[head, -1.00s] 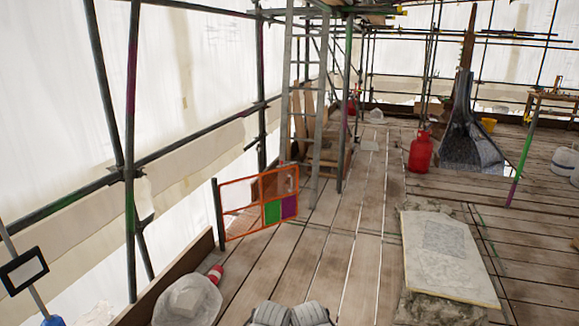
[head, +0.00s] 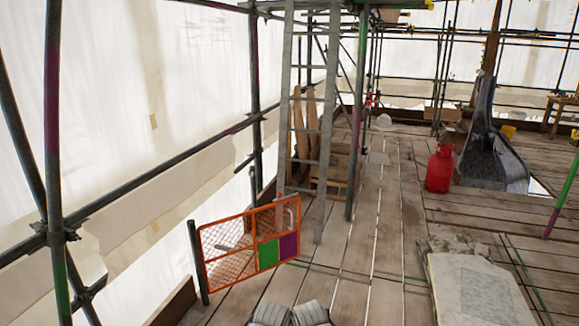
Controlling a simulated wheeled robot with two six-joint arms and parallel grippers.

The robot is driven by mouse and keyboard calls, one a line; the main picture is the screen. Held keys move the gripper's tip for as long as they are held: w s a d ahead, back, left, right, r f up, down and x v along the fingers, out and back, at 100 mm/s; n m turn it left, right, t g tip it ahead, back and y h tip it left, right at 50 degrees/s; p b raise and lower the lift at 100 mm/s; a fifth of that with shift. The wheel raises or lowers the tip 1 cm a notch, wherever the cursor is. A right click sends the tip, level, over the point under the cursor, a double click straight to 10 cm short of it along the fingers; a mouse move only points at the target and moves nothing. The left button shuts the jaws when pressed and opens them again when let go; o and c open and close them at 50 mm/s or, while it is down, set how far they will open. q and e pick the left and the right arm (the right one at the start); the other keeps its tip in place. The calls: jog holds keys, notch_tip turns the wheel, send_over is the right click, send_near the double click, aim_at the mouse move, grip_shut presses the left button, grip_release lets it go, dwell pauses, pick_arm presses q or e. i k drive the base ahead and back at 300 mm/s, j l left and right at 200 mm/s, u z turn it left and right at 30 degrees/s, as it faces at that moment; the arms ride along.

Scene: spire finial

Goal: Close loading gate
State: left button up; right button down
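The loading gate (head: 250,243) is an orange-framed mesh panel with a green and a purple square at its lower right. It is hinged at its left on a dark post (head: 198,262) at the left edge of the deck. It stands swung inward over the planks, with its free end near the ladder's foot. A gap in the deck edge shows beyond it. Two grey ribbed shapes at the bottom centre seem to be parts of me. I see no gripper fingers on either side.
A ladder (head: 308,150) stands just behind the gate. A red gas cylinder (head: 440,167) and a grey spire (head: 487,150) stand at the right. A stone slab (head: 478,288) lies at lower right. Bare planks (head: 345,270) run ahead between gate and slab.

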aim_at(290, 247)
jog(key=i, duration=3.55)
